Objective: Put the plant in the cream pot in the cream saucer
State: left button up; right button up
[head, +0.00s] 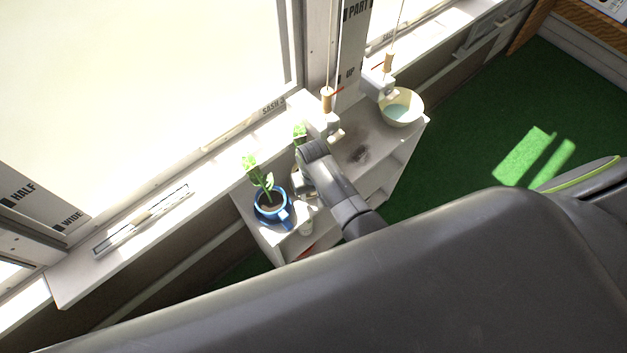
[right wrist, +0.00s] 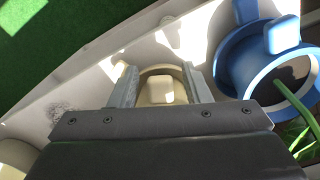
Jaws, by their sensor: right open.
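The cream pot (right wrist: 160,88) is in the right wrist view, with a squarish cream tab facing the camera. My right gripper (right wrist: 158,70) is open, with one finger on each side of that tab; I cannot tell whether either touches it. In the head view my right arm hides most of this pot, and green leaves (head: 299,131) show behind the wrist. A round cream dish (head: 401,107), which looks like the cream saucer, stands at the shelf's right end with a pale blue-green inside. My left gripper is not in view.
A blue pot (head: 271,206) with a plant stands left of my right wrist, close to the gripper in the wrist view (right wrist: 262,60). Cords with wooden toggles (head: 327,100) hang by the window. The white shelf (head: 372,135) has clear room before the dish, with a dark stain.

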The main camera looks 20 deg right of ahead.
notch_tip(320, 180, up, 11)
jog(key=shift+r, duration=0.15)
dwell(0.7)
